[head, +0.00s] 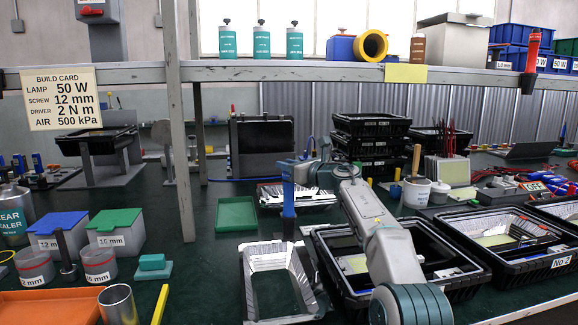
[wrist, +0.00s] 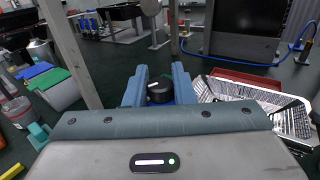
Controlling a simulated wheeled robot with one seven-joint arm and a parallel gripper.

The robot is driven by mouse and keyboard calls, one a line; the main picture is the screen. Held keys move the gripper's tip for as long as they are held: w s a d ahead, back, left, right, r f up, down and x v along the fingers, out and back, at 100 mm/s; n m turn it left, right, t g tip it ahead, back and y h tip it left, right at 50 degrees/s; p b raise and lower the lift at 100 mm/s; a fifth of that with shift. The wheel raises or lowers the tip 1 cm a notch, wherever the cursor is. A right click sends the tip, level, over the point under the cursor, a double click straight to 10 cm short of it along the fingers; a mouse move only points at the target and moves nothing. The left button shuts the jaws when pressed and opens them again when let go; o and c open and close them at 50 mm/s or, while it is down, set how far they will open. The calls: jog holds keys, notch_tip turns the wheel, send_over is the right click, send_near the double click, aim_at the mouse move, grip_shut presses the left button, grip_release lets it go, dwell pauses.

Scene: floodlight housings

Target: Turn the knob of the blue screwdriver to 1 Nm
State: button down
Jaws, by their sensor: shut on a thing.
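The blue screwdriver (head: 289,198) stands upright behind the near grey housing frame in the head view. My gripper (head: 287,171) is at its top end. In the wrist view my gripper (wrist: 160,88) has its two blue-grey fingers on either side of a black knob (wrist: 159,93) and is shut on it. A white mark shows on the knob, towards its left. Blue of the screwdriver shows just below the knob. No torque numbers can be read, so I cannot tell the setting. The knob is hidden in the head view.
The build card (head: 61,98) reads driver 2 N m. The grey housing frame (head: 254,267) stands close in front of the screwdriver, with a black crate (head: 474,283) to the right. A green tray (head: 237,214) lies to the left. A shelf post (head: 180,130) rises further left.

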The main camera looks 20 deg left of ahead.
jog(key=c, duration=1.2)
grip_release()
jog(key=shift+c, duration=0.2)
jog(key=shift+b+v, duration=0.85)
jog(key=b+v, duration=0.3)
jog(key=v, duration=0.9)
jog(key=shift+b, duration=0.3)
